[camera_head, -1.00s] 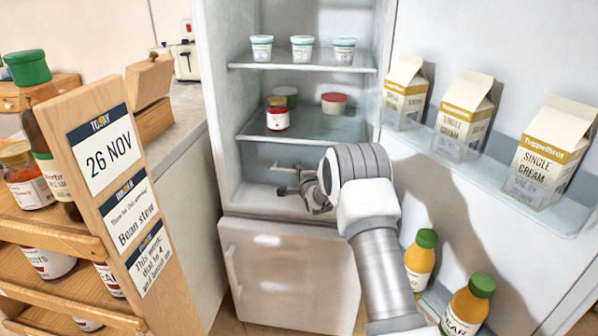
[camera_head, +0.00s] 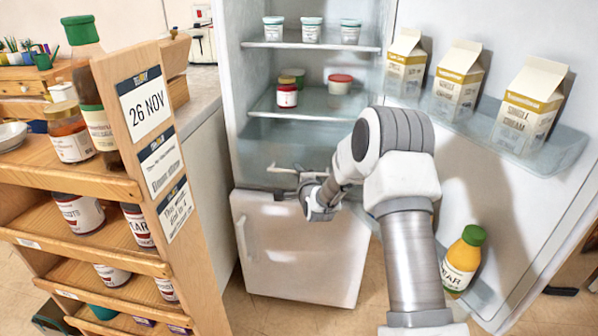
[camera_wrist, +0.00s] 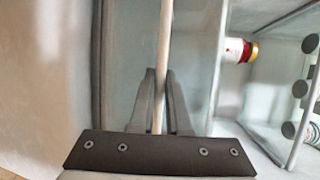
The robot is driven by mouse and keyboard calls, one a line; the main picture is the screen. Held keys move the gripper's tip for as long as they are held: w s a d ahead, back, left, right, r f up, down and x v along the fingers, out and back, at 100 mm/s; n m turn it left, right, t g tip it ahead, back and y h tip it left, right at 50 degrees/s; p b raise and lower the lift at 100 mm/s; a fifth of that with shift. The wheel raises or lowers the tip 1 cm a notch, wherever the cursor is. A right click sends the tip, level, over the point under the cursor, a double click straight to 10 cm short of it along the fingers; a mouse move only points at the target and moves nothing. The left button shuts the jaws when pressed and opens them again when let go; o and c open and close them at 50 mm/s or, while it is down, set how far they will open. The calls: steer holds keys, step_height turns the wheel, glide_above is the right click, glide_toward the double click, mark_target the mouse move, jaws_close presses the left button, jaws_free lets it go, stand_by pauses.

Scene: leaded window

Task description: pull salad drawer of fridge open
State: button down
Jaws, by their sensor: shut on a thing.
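The salad drawer (camera_head: 262,150) is a pale, translucent bin at the bottom of the fridge compartment, under the lower glass shelf. Its light bar handle (camera_head: 283,169) shows at the front, to the left of my gripper (camera_head: 312,192). In the wrist view the handle (camera_wrist: 164,45) runs upright between the two dark fingers of my gripper (camera_wrist: 160,95), which are shut on it. The drawer looks partly out, but my arm hides its right side, and how far out it is cannot be told exactly.
The fridge door stands open at right, with cream cartons (camera_head: 457,80) and a juice bottle (camera_head: 462,260) on its racks. Jars (camera_head: 287,93) stand on the shelf above the drawer. The freezer door (camera_head: 300,250) below is shut. A wooden rack (camera_head: 80,185) stands at left.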

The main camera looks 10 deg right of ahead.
steer(key=shift+s+a, duration=0.1)
steer(key=shift+s, duration=0.2)
steer(key=c, duration=0.9)
jaws_free()
steer(key=p+v, duration=0.3)
steer(key=v, duration=1.4)
steer(key=shift+s+r, duration=0.1)
steer(key=shift+s, duration=0.1)
steer(key=shift+r, duration=0.1)
